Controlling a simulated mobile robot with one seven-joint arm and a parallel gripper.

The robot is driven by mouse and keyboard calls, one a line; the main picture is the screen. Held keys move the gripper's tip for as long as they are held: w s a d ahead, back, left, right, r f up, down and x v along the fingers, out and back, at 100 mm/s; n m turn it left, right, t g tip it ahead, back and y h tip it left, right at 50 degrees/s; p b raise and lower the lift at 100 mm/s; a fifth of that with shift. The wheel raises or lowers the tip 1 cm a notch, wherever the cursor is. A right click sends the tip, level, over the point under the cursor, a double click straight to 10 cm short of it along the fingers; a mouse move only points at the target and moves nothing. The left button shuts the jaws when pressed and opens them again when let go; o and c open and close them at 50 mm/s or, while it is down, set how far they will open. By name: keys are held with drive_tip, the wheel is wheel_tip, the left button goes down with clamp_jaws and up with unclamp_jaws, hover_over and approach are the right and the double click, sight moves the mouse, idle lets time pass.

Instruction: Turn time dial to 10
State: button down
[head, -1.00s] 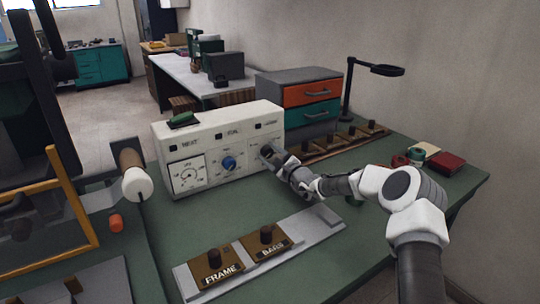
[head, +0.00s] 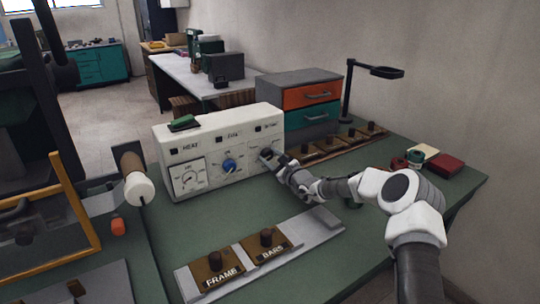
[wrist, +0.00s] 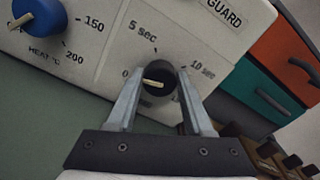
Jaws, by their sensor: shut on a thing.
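The time dial (wrist: 158,80) is a black knob with a cream pointer, on the white panel of the control box (head: 218,150). In the wrist view its scale reads 0 at left, 5 sec at top and 10 sec at right. The cream pointer points left, close to the 0 side. My gripper (wrist: 160,72) is shut on the knob, one finger on each side. In the head view my gripper (head: 271,156) reaches the box's right-hand panel from the right, and the dial there is small and partly covered.
A blue heat dial (wrist: 40,15) sits left of the time dial. A drawer unit (head: 300,100) stands behind the box at right. A plate with FRAME and BARS knobs (head: 240,258) lies in front. Green bench between is clear.

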drive_tip(key=m+p, duration=0.1)
drive_tip(key=m, duration=0.2)
drive_tip(key=shift+r+m+p, duration=0.1)
drive_tip(key=shift+m+p, duration=0.25)
drive_tip(key=shift+m, duration=0.05)
drive_tip(key=m+p, duration=0.1)
drive_tip(key=m, duration=0.2)
drive_tip(key=shift+d+m, duration=0.1)
drive_tip(key=shift+m, duration=0.2)
drive_tip(key=m+p, duration=0.1)
drive_tip(key=m, duration=0.2)
drive_tip(key=shift+m+p, duration=0.4)
drive_tip(key=m+p, duration=0.1)
drive_tip(key=m, duration=0.2)
drive_tip(key=shift+w, duration=0.1)
drive_tip(key=m, duration=0.4)
drive_tip(key=shift+d+f, duration=0.1)
drive_tip(key=shift+f, duration=0.1)
drive_tip(key=m, duration=0.3)
drive_tip(key=shift+f+m, duration=0.1)
drive_tip(key=shift+m, duration=0.3)
drive_tip(key=m, duration=0.6)
drive_tip(key=shift+m, duration=0.4)
